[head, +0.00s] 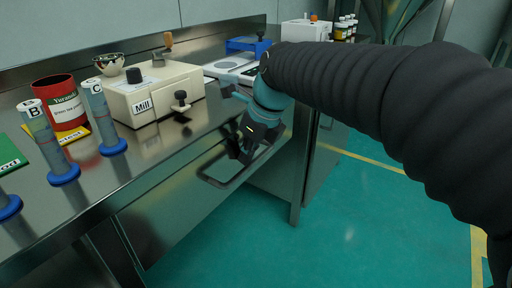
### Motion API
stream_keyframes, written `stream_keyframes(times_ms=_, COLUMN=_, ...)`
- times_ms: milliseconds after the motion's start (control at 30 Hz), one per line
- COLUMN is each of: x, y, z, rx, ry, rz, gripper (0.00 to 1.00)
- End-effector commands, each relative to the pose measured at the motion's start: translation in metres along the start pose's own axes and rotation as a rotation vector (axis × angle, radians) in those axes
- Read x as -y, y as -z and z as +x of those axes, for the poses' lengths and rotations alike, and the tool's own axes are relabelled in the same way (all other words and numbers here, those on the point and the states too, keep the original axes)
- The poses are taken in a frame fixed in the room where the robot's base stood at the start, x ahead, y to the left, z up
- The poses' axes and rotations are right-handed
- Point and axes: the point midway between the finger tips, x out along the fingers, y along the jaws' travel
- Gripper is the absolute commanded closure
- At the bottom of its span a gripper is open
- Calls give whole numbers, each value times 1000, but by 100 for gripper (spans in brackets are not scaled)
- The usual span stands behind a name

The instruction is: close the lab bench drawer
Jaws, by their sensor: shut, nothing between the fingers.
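The lab bench drawer (165,228) is set under the steel bench top and shows as a wide metal front. Its loop handle (228,184) sticks out from the front near the right end. I cannot tell from this view how far the drawer stands out from the bench. My gripper (238,155) is at the handle, pointing down, with its fingers together and nothing seen between them. The fingers are dark and small here, so I cannot tell whether they touch the handle. My dark sleeved arm reaches in from the right and hides part of the bench.
On the bench top (135,172) stand a mill (150,95), a red can (60,103), cylinders B (48,140) and C (101,115), a bowl (97,67) and a scale (228,66). The green floor (330,240) in front is clear.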

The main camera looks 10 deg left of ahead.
Motion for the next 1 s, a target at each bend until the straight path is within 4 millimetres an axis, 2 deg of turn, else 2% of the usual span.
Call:
stream_keyframes(times_ms=333, x=-4, y=-9, z=0, rx=18, ry=-1, rz=-10, gripper=100)
stream_keyframes(times_ms=467, x=-5, y=-11, z=-7, rx=19, ry=-1, rz=-13, gripper=100)
stream_keyframes(times_ms=900, x=4, y=-3, z=-78, rx=11, ry=5, rz=-3, gripper=100)
stream_keyframes(times_ms=1000, x=6, y=-2, z=-90, rx=8, ry=4, rz=-2, gripper=100)
